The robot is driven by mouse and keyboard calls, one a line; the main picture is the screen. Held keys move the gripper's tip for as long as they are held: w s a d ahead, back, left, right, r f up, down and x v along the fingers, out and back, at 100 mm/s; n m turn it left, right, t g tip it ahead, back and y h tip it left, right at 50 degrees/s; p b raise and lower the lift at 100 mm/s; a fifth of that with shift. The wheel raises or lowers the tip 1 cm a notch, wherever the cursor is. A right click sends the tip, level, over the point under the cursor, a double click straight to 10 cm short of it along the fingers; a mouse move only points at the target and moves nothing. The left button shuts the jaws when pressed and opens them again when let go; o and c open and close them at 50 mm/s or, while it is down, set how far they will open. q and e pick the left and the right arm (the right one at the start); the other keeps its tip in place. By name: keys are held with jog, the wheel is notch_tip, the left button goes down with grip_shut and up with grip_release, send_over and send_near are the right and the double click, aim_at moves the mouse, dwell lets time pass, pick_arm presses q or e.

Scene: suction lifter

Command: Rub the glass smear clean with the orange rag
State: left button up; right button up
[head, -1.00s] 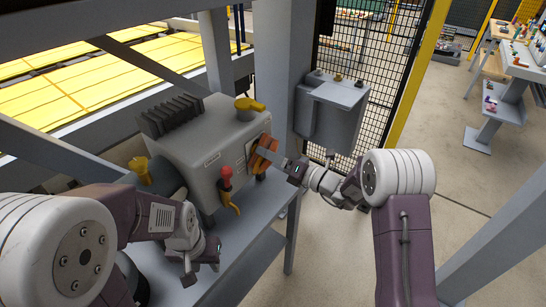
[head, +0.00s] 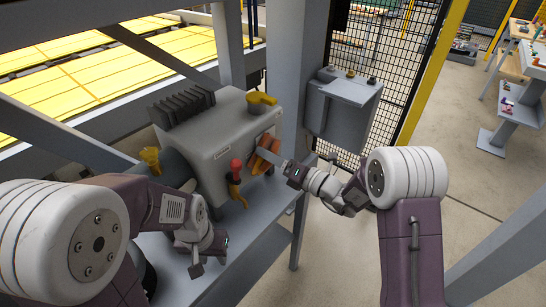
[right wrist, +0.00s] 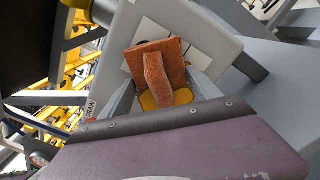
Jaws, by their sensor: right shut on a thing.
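The orange rag (head: 265,155) is against the right end face of the grey machine housing (head: 213,125). My right gripper (head: 279,164) is shut on it. In the right wrist view the rag (right wrist: 173,52) is folded and lies over a white plate with dark marks (right wrist: 150,30) on the grey face. The rag and gripper cover part of that plate. I cannot make out the glass or any smear. My left gripper (head: 197,262) hangs apart from the rag, above the grey bench in front of the housing. Its jaw opening is too unclear to tell.
A red-topped lever (head: 236,170) and a yellow knob (head: 261,99) stick out from the housing. A yellow part (right wrist: 180,97) sits just below the rag. A grey post (head: 290,80) and a box (head: 342,100) stand behind my right gripper. The floor at right is open.

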pick_arm(q)
jog(key=shift+r, duration=0.2)
pick_arm(e)
jog(key=w+d, duration=0.2)
jog(key=w, duration=0.1)
jog(key=shift+d, duration=0.25)
pick_arm(q)
jog(key=shift+r+p, duration=0.2)
jog(key=shift+p, duration=0.15)
pick_arm(e)
jog(key=v, duration=0.6)
pick_arm(q)
jog(key=shift+r+p, duration=0.25)
jog(key=shift+p, duration=0.05)
pick_arm(e)
jog(key=v, duration=0.3)
